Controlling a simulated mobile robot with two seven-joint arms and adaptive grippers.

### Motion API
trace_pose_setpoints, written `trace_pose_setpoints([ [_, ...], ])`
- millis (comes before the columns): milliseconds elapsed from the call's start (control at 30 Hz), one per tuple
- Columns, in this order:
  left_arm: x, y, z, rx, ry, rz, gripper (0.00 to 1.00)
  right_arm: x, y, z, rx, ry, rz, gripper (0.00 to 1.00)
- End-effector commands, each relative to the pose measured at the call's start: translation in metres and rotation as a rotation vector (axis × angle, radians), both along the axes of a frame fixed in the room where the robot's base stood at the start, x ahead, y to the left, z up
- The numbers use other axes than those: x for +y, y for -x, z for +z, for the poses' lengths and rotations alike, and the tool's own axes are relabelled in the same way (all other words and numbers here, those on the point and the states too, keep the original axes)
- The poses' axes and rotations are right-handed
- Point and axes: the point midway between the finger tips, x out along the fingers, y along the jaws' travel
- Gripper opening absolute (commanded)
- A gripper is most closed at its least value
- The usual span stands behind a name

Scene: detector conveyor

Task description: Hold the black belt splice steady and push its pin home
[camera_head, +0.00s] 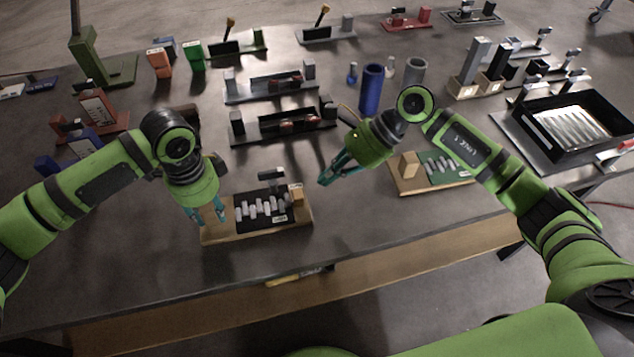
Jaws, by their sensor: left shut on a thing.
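The black belt splice (250,221), a black piece with a row of grey lacing links, lies on a wooden board (287,225) near the table's front edge. A small wooden block (297,194) stands at its right end, and a dark upright piece with a grey top (271,176) stands behind it. My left gripper (208,216) points down at the left end of the splice's board, shut on it; its fingers hide the exact contact. My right gripper (329,179) looks open and empty, above the table to the right of the splice and apart from it. The pin cannot be made out.
A green splice (436,163) on a wooden board lies to the right. Grey and black fixtures (284,130) and blue cylinders (371,88) stand behind. Red and blue holders (97,112) are at left, a black tray (536,119) at right. Table between the two boards is clear.

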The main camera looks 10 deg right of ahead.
Motion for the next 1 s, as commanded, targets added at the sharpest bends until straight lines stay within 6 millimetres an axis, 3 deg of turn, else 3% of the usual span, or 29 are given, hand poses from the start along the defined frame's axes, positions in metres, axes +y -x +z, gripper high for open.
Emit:
trace_pose_setpoints([
  [300, 0.000, 0.000, 0.000, 0.000, 0.001, -0.001, 0.00, -0.036, 0.000, 0.035, -0.001, 0.003, 0.000, 0.00],
  [767, 0.000, 0.000, 0.000, 0.001, -0.001, 0.000, 0.00, -0.040, 0.000, 0.040, 0.000, 0.001, 0.000, 0.00],
  [800, 0.001, 0.000, 0.000, 0.000, -0.001, 0.000, 0.39, -0.040, 0.000, 0.040, 0.000, 0.001, 0.000, 0.00],
  [867, 0.001, 0.000, 0.000, 0.000, -0.002, 0.000, 0.62, -0.040, 0.000, 0.040, 0.000, 0.001, 0.000, 0.00],
  [1000, 0.001, 0.000, 0.000, 0.000, -0.002, 0.000, 0.62, -0.040, 0.000, 0.039, 0.000, 0.001, 0.000, 0.00],
])
